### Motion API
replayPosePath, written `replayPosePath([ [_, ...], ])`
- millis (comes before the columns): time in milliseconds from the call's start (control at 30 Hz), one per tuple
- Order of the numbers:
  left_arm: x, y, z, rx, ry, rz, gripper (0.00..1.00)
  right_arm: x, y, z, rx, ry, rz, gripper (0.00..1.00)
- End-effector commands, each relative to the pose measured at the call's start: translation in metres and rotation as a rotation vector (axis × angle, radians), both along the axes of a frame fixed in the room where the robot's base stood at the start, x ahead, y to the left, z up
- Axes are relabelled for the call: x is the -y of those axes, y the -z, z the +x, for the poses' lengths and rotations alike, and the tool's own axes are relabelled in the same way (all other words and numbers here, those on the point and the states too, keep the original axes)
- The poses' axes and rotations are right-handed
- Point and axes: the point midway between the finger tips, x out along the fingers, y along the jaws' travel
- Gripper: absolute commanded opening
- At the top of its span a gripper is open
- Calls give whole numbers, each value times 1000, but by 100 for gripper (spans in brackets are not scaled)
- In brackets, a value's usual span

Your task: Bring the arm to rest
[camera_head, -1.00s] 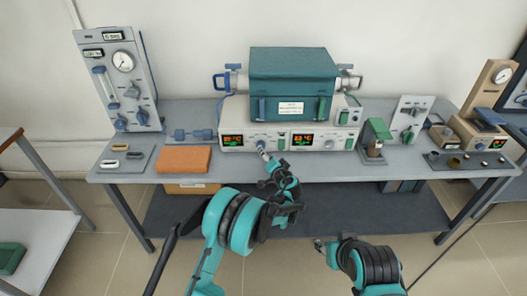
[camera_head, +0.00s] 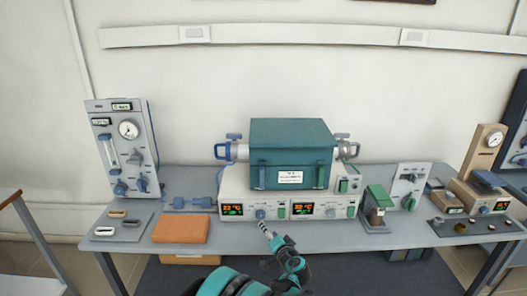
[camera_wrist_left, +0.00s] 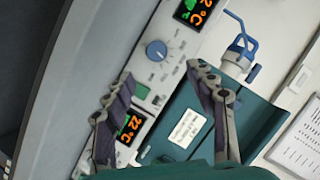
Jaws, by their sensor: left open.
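My left gripper (camera_head: 264,228) is at the front edge of the bench, just below the blue knob (camera_head: 260,214) of the furnace control unit. In the left wrist view its two fingers stand apart (camera_wrist_left: 160,72), with nothing between them that they hold. The same blue knob (camera_wrist_left: 156,50) shows beyond the fingertips, and I see no clear contact. The teal muffle furnace (camera_head: 291,150) sits on the control unit (camera_head: 333,222), lid down. My right gripper is outside both views.
The bench (camera_head: 345,242) carries an orange block (camera_head: 181,229) and a gauge panel (camera_head: 124,150) on the left. A green-topped device (camera_head: 377,207), a white knob panel (camera_head: 407,186) and a wooden gauge stand (camera_head: 484,155) are on the right.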

Motion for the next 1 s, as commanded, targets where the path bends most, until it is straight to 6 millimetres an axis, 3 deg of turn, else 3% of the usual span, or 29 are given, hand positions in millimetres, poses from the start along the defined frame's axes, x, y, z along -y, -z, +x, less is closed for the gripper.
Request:
replayPosePath([
  [133,-40,-33,-13,-63,-45,-54,56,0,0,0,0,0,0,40],
  [267,-87,-66,-42,-144,-93,-133,56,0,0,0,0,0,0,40],
  [500,-159,-107,-123,-280,-166,-296,56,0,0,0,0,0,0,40],
  [733,-204,-121,-222,-387,-213,-468,56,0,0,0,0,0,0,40],
  [1000,-221,-106,-336,-472,-237,-680,56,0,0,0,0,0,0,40],
])
